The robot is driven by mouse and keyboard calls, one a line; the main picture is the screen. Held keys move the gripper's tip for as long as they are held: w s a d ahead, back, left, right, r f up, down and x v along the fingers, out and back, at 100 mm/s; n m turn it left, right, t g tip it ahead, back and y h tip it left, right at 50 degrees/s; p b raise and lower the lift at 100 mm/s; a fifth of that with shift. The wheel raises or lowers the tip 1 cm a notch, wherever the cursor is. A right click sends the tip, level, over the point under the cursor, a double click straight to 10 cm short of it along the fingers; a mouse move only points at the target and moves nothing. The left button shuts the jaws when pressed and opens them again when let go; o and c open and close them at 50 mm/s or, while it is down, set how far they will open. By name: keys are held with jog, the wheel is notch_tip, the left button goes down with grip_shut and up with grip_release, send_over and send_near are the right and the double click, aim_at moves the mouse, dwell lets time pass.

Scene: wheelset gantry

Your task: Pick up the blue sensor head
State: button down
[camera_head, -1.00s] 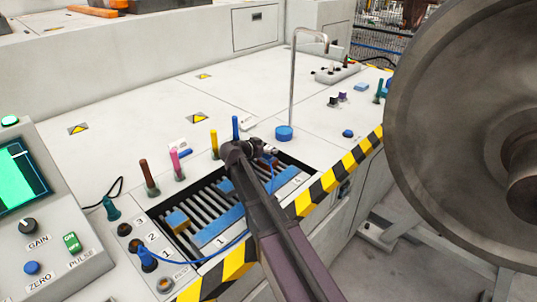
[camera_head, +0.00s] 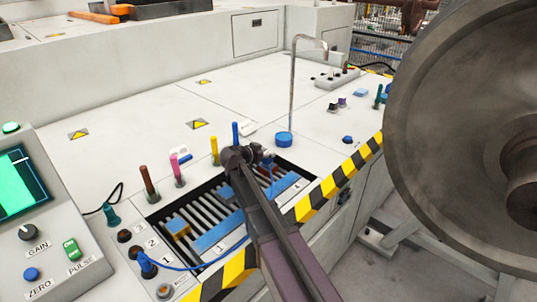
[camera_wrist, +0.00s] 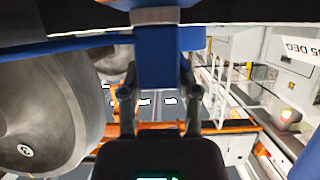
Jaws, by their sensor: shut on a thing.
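The blue sensor head (camera_wrist: 158,60) shows in the wrist view as a blue block between my fingers. My gripper (camera_wrist: 160,82) is shut on it. In the head view my gripper (camera_head: 262,156) is over the far right part of the slatted tray (camera_head: 205,205) in the console. The sensor head is mostly hidden there by my gripper and arm. A blue cable (camera_head: 190,268) runs from the blue plug (camera_head: 146,265) at socket 1 toward the tray and passes behind my arm.
Coloured upright pegs, including a yellow one (camera_head: 214,150), line the tray's far edge. A bent metal rod (camera_head: 292,90) rises from a blue base behind it. A large steel wheel (camera_head: 455,130) stands at the right. The console top behind the pegs is mostly clear.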

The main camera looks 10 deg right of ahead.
jog(key=shift+r+p, duration=4.65)
jog(key=shift+r, duration=0.15)
jog(key=shift+r, duration=0.15)
notch_tip(320, 180, up, 13)
jog(key=p, duration=1.3)
jog(key=shift+s, duration=0.1)
